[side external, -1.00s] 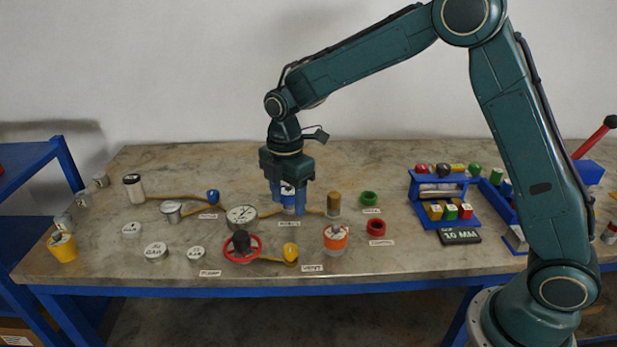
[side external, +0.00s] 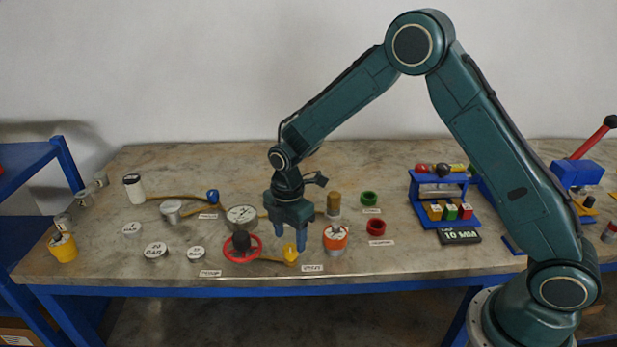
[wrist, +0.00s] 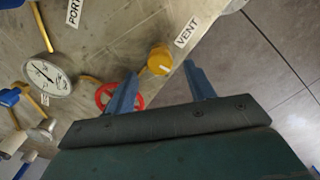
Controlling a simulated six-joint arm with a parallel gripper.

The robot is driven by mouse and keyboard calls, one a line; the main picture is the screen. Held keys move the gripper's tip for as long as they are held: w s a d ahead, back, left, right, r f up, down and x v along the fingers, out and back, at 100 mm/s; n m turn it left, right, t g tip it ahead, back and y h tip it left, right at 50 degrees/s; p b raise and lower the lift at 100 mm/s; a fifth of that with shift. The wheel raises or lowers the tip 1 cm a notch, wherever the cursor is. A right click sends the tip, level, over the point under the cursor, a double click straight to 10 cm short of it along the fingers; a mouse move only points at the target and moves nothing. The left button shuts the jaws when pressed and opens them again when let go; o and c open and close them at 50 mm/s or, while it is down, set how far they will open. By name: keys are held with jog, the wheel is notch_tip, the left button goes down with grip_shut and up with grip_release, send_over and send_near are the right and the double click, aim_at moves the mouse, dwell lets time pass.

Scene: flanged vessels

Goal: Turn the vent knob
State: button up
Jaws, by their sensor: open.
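The vent knob (side external: 290,254) is a yellow knob near the front edge of the table, at the end of a yellow pipe, beside a white VENT label (side external: 312,268). It also shows in the wrist view (wrist: 160,61), with a pale mark on its top, next to the VENT label (wrist: 187,32). My gripper (side external: 290,235) is open and points down just above and behind the knob in the side view. In the wrist view the two blue fingers (wrist: 160,78) are spread, and the knob lies a little beyond the gap between their tips. Contact cannot be seen.
A gauge (side external: 242,217) lies behind. The table's front edge (side external: 350,289) is close in front of the knob.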

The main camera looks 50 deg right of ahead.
aim_at(290, 247)
jog(key=shift+f, duration=1.7)
jog(key=c, duration=1)
